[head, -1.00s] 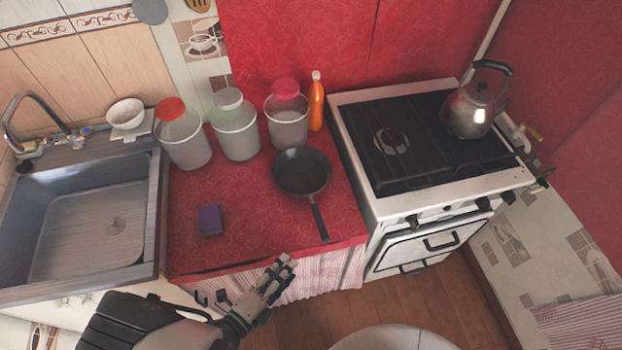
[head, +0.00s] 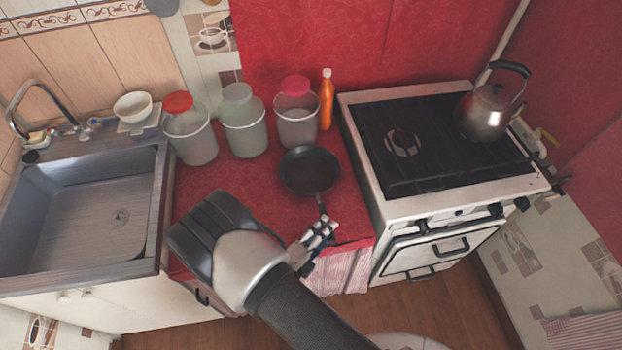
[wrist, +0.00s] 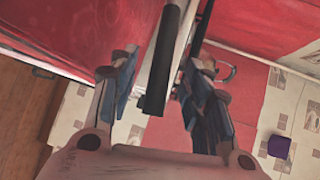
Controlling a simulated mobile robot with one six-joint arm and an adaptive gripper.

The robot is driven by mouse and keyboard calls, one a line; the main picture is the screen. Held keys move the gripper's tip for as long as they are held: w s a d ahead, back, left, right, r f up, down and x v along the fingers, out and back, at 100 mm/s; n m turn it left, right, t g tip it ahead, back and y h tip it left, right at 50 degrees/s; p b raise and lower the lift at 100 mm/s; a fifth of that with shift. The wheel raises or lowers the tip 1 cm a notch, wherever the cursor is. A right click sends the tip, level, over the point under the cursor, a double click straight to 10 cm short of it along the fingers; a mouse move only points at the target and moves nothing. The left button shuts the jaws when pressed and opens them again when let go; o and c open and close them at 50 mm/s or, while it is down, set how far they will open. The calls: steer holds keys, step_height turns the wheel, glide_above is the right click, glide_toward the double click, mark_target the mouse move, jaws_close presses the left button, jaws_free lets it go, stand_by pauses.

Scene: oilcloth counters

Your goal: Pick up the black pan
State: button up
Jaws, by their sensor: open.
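The black pan (head: 310,170) lies on the red counter, in front of the jars and left of the stove, with its handle pointing toward the front edge. My gripper (head: 322,232) is at the handle's near end, and my arm covers the left front of the counter. In the wrist view the dark pan handle (wrist: 165,65) reaches down between the two spread fingers of my gripper (wrist: 155,95). The fingers are open, with a visible gap on the left; whether the right finger touches the handle I cannot tell. The pan's bowl is not clear in the wrist view.
Three lidded jars (head: 243,125) and an orange bottle (head: 326,100) stand behind the pan. The white stove (head: 400,205) with a kettle (head: 487,110) is at right, the sink (head: 85,215) at left. A purple sponge (wrist: 279,146) shows in the wrist view.

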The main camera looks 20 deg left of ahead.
steer(key=shift+w+d+f, duration=0.15)
steer(key=shift+w+d, duration=0.05)
steer(key=shift+w, duration=0.35)
steer(key=shift+c, duration=0.5)
jaws_close()
stand_by(0.5)
